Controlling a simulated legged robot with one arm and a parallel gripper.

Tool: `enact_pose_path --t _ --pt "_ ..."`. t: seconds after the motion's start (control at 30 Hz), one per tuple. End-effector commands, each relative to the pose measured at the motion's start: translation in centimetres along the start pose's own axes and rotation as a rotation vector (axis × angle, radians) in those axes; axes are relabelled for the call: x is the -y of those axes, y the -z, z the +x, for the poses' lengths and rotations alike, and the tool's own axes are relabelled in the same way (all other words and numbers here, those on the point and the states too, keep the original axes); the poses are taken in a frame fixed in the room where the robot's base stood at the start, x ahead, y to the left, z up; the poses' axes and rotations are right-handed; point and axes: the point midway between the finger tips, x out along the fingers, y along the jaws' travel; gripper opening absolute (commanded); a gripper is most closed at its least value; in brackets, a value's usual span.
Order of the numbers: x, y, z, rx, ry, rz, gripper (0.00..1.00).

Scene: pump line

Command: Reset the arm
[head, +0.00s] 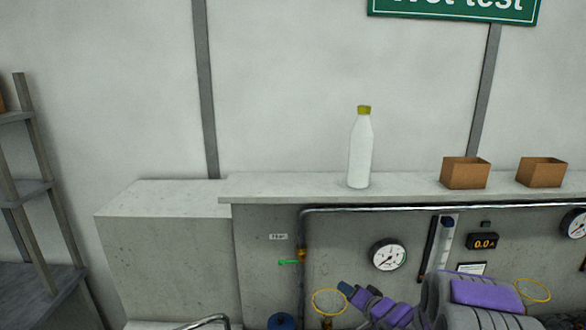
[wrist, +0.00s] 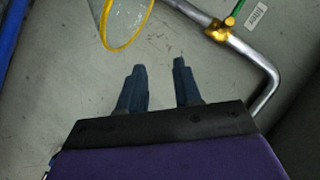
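My arm, purple and grey, shows at the bottom right of the head view. It reaches left across the front of the concrete block, with my gripper (head: 345,288) at its end near a yellow-rimmed hoop (head: 329,302). In the wrist view, the two dark blue fingers of my gripper (wrist: 157,78) stand apart with an empty gap between them. The yellow rim (wrist: 105,30) shows beyond the left finger, apart from it. A brass valve (wrist: 219,30) with a green handle (wrist: 236,10) lies beyond the right finger; it also shows in the head view (head: 301,256).
A metal pipe (head: 420,208) runs along the block under the ledge (head: 290,188). A white bottle with a yellow cap (head: 360,155) and two brown boxes (head: 466,174) (head: 541,173) stand on the ledge. A gauge (head: 388,254) is on the block's face. A shelf rack (head: 35,190) stands left.

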Motion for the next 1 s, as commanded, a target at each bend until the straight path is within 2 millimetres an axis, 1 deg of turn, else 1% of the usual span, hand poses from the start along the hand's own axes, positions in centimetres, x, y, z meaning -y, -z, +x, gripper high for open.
enact_pose_path --t 0.03,0.13,0.23,0.37,0.47,0.5,0.57,0.6,0.67,0.7,0.77,0.8,0.87,0.9,0.97,1.0 --pt "-0.1 0.6 -0.7 -0.008 -0.067 -0.055 0.33" --pt "-1.0 1.2 -2.6 -0.007 -0.216 -0.143 0.33" --pt "-1.7 1.4 -5.1 0.014 -0.359 -0.215 0.33" --pt "-2.3 0.8 -9.1 0.066 -0.529 -0.285 0.33" --pt "-2.5 -0.3 -12.5 0.127 -0.645 -0.323 0.33" --pt "-2.5 -1.0 -13.9 0.158 -0.689 -0.334 0.33" --pt "-2.4 -2.2 -16.2 0.208 -0.746 -0.346 0.33" --pt "-2.4 -3.2 -17.7 0.249 -0.783 -0.351 0.33" --pt "-2.2 -4.8 -20.0 0.310 -0.827 -0.357 0.33" --pt "-2.0 -6.0 -21.6 0.357 -0.855 -0.358 0.33" --pt "-1.6 -7.8 -23.9 0.428 -0.886 -0.361 0.33" --pt "-1.3 -9.2 -25.5 0.481 -0.903 -0.360 0.33" --pt "-0.7 -11.3 -27.9 0.559 -0.918 -0.358 0.33" --pt "-0.3 -12.9 -29.4 0.618 -0.924 -0.355 0.33" --pt "0.5 -15.3 -31.8 0.704 -0.923 -0.352 0.33" --pt "0.9 -16.9 -33.2 0.765 -0.918 -0.349 0.33"
